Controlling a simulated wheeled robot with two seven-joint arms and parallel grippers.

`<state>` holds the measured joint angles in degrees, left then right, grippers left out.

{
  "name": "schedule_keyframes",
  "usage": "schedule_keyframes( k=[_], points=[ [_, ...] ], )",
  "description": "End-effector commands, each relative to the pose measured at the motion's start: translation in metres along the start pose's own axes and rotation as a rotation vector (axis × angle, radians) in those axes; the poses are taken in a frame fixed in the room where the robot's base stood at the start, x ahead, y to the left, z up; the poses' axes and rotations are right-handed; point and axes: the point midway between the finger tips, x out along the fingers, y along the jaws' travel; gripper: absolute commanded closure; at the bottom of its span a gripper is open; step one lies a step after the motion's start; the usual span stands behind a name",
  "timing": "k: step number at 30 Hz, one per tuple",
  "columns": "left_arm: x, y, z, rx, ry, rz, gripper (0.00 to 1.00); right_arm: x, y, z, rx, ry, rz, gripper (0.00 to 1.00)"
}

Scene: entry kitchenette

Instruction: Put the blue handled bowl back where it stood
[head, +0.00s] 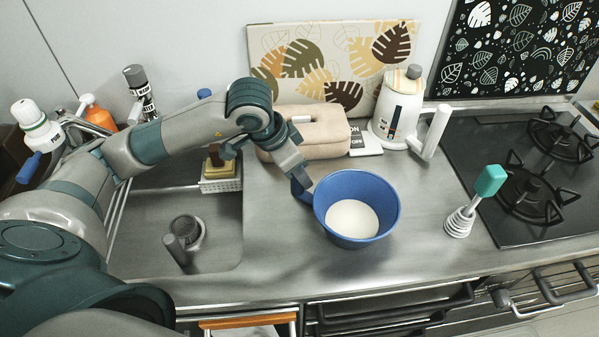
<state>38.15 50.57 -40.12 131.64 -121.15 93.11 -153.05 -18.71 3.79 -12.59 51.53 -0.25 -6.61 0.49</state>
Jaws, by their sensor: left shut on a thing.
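The blue handled bowl (387,199) is in the middle of the head view, upright, with something white in its bottom. Its handle (300,192) points left. My left gripper (299,180) reaches in from the upper left and is shut on the handle. A shadow lies on the steel counter (275,255) below and left of the bowl; I cannot tell for sure whether the bowl touches the counter. My right gripper is not in view.
A sink (150,225) lies left of the bowl. A teal-headed utensil in a holder (459,222) stands right, before the black hob (510,225). A white kettle (398,108) and a beige box-like thing (320,130) stand behind. The counter in front is clear.

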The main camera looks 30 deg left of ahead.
Motion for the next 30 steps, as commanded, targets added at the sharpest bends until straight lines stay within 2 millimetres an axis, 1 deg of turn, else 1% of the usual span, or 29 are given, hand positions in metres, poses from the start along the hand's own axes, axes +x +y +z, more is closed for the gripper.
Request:
schedule_keyframes(
  k=[9, 10, 11, 12, 13, 23, 30],
  points=[
    [0.004, 0.000, 0.001, 0.000, 0.001, 0.000, 1.00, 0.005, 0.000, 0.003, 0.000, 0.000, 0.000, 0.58],
    [0.004, 0.000, 0.001, 0.000, 0.001, 0.000, 0.75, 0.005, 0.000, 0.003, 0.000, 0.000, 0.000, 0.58],
    [0.003, 0.000, 0.001, 0.000, 0.001, 0.000, 0.68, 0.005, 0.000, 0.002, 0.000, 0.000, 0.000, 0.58],
    [0.003, 0.000, 0.001, 0.000, 0.001, 0.000, 0.58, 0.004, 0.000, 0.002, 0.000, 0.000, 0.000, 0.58],
    [0.003, 0.000, 0.001, 0.000, 0.001, 0.000, 0.55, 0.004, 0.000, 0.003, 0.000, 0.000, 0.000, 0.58],
    [0.003, 0.000, 0.002, 0.000, -0.001, 0.000, 0.55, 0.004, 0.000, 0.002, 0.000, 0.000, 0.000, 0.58],
    [-0.005, 0.000, -0.002, 0.000, -0.001, 0.001, 0.55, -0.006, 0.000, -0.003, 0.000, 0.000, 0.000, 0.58]
  ],
)
